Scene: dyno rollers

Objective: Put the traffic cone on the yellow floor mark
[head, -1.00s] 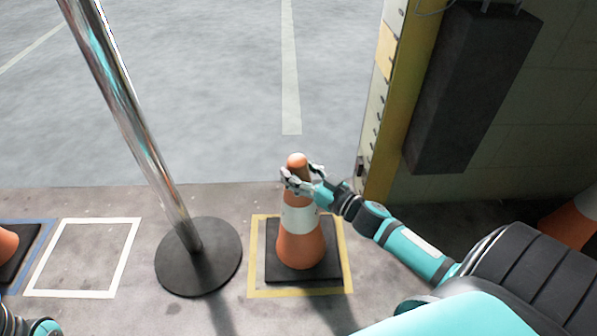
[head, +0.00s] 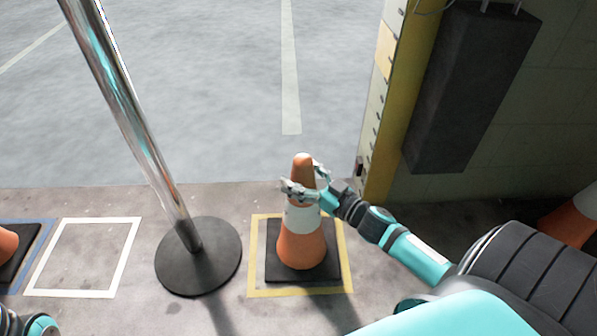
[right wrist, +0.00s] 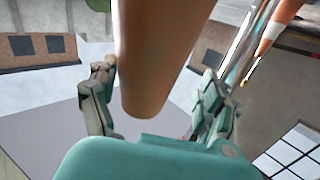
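The orange and white traffic cone (head: 302,240) stands upright on its black square base inside the yellow floor mark (head: 255,290), whose outline shows around the base. My right gripper (head: 306,180) is at the upper part of the cone, below its tip, with one finger on each side. In the right wrist view the orange cone (right wrist: 160,60) lies between the spread fingers of the right gripper (right wrist: 155,105), with gaps on both sides. Only a bit of my left arm shows at the bottom left; its gripper is out of view.
A chrome post on a round black base (head: 198,262) stands left of the cone. Further left are an empty white floor mark (head: 131,245) and another cone (head: 8,243) by a blue mark. A yellow-edged wall (head: 400,130) is at the right, with another cone (head: 572,222).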

